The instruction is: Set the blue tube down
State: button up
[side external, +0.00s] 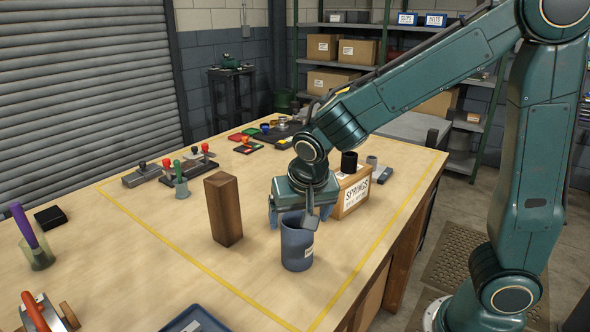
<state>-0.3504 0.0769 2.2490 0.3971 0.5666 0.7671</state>
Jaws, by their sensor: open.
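The blue tube (295,248), a grey-blue cylinder with a pale label, stands upright on the wooden bench inside the yellow line. My gripper (299,216) points down at the tube's upper end and is open. One finger shows to the left of the tube, and a grey part of the gripper overlaps its rim. Whether a finger touches the tube cannot be told.
A tall brown wooden block (223,210) stands close to the left of the tube. A box labelled "SPRINGS" (354,194) is just behind and right. A blue tray (178,325) lies at the front edge. Stamps (180,183) stand farther back. Bench between is clear.

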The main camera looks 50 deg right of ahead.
jog(key=v, duration=0.6)
dwell(0.6)
jog(key=s+d+r+n+y, duration=0.1)
jog(key=s+n, duration=0.1)
jog(key=s, duration=0.3)
jog(key=s+d+r+n+t+y, duration=0.1)
jog(key=s+d+n, duration=0.1)
jog(key=s, duration=0.3)
jog(key=s+d+r+n+t, duration=0.1)
jog(key=s+r+n, duration=0.1)
jog(key=s, duration=0.3)
jog(key=shift+s+d+n+y, duration=0.3)
jog(key=shift+d+n+y, duration=0.1)
jog(key=shift+n, duration=0.5)
